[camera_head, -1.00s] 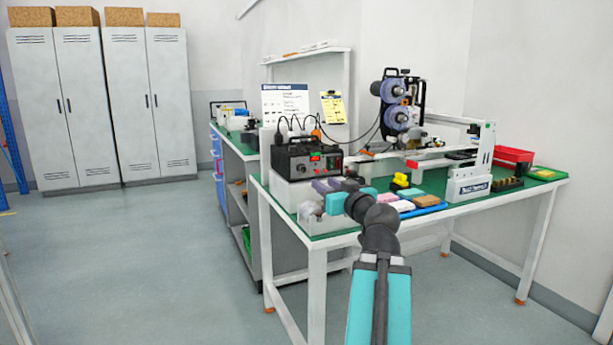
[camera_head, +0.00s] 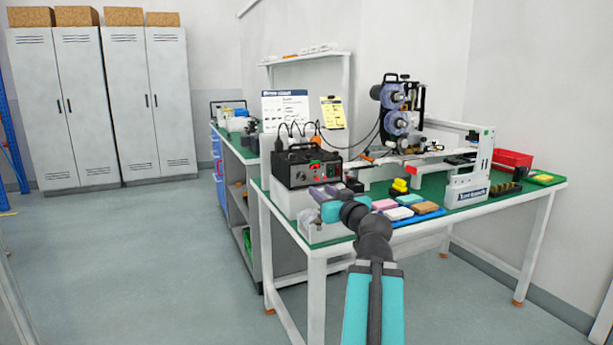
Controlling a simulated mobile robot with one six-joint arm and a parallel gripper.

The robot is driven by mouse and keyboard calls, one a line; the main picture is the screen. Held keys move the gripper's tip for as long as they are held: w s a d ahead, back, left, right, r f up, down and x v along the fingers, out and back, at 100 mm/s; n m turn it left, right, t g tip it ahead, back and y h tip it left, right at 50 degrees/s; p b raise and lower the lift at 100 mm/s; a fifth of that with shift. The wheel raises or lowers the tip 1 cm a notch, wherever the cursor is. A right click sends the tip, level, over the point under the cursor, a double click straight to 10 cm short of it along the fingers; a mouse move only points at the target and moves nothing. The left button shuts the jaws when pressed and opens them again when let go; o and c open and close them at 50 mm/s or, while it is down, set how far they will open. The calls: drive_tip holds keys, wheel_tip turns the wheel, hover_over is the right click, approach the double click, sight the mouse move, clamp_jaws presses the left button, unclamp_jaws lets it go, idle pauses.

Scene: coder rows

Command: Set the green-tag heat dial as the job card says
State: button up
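A black control box (camera_head: 308,166) with a top handle, a small red display and a round knob on its front stands on a white block at the bench's left end. A green spot shows on its front, but I cannot tell which dial it tags. A yellow card (camera_head: 333,112) hangs behind the box beside a white printed sheet (camera_head: 285,106). Their writing is too small to read, and I cannot tell which is the job card. My teal and dark arm reaches up from the bottom to just in front of the box. My gripper cannot be made out clearly at its far end.
The green-topped bench (camera_head: 435,193) carries a blue tray (camera_head: 418,216) with coloured blocks, a yellow item (camera_head: 400,186), a reel machine (camera_head: 400,118) and a red bin (camera_head: 513,160). Black cables run behind the box. The floor on the left is clear up to the grey lockers (camera_head: 150,100).

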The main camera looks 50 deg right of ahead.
sight(303, 178)
drive_tip(key=shift+w+d+r+p, duration=0.2)
drive_tip(key=shift+w+p, duration=0.25)
drive_tip(key=shift+p, duration=0.65)
drive_tip(key=p+x, duration=0.1)
drive_tip(key=x, duration=0.2)
drive_tip(key=shift+f, duration=0.1)
drive_tip(key=shift+w+d+f, duration=0.15)
drive_tip(key=shift+w+d, duration=0.05)
drive_tip(key=shift+w, duration=0.2)
drive_tip(key=shift+b+x, duration=0.4)
drive_tip(key=shift+x, duration=3.15)
clamp_jaws()
